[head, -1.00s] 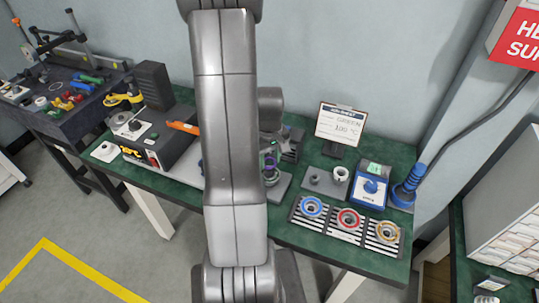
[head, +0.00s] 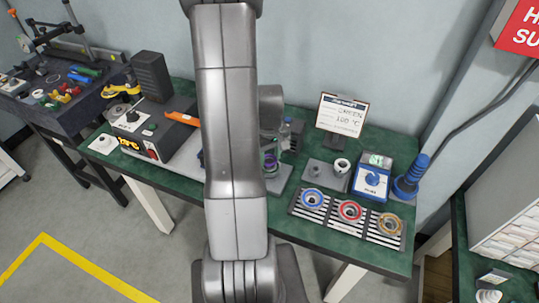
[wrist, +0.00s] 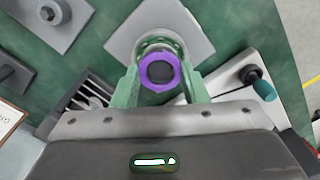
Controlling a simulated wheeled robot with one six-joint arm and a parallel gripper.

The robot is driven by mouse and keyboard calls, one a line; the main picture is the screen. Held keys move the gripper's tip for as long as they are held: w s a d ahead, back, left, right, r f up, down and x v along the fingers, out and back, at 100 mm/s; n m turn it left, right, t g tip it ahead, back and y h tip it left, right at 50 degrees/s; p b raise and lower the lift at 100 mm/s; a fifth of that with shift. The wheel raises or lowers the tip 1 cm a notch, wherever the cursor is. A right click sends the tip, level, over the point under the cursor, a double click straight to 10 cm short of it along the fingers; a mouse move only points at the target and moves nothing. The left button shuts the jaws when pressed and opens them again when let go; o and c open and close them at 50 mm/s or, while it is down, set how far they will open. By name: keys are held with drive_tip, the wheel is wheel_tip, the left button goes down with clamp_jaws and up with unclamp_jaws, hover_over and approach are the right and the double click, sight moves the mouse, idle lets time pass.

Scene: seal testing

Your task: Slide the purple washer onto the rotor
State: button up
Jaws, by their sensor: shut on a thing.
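The purple washer (wrist: 143,73) is a ring held between the green fingers of my gripper (wrist: 160,76) in the wrist view. A dark round centre shows through its hole. Behind it, a pale metallic round part, seemingly the rotor (wrist: 158,47), rises from a light grey square plate (wrist: 190,28). The washer overlaps this part in the view; I cannot tell whether it is around it or above it. In the head view, the washer (head: 270,161) shows just right of my arm, over the grey plate (head: 281,180). My arm hides much of that area.
A striped rack (head: 327,221) with blue, red and orange rings lies to the right. Behind it are a grey plate with a white ring (head: 341,166), a blue device (head: 371,180) and a sign (head: 341,115). A black-handled box (head: 150,135) stands left. In the wrist view, a teal-tipped lever (wrist: 264,90) is right.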

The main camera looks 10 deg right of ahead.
drive_tip(key=shift+f+b, duration=0.35)
drive_tip(key=shift+f, duration=0.1)
drive_tip(key=shift+f+b, duration=0.5)
drive_tip(key=shift+f, duration=0.05)
drive_tip(key=o, duration=1.1)
drive_tip(key=shift+c, duration=0.2)
drive_tip(key=shift+r, duration=0.15)
drive_tip(key=shift+r+p, duration=1.8)
drive_tip(key=shift+r, duration=0.65)
drive_tip(key=shift+a, duration=0.1)
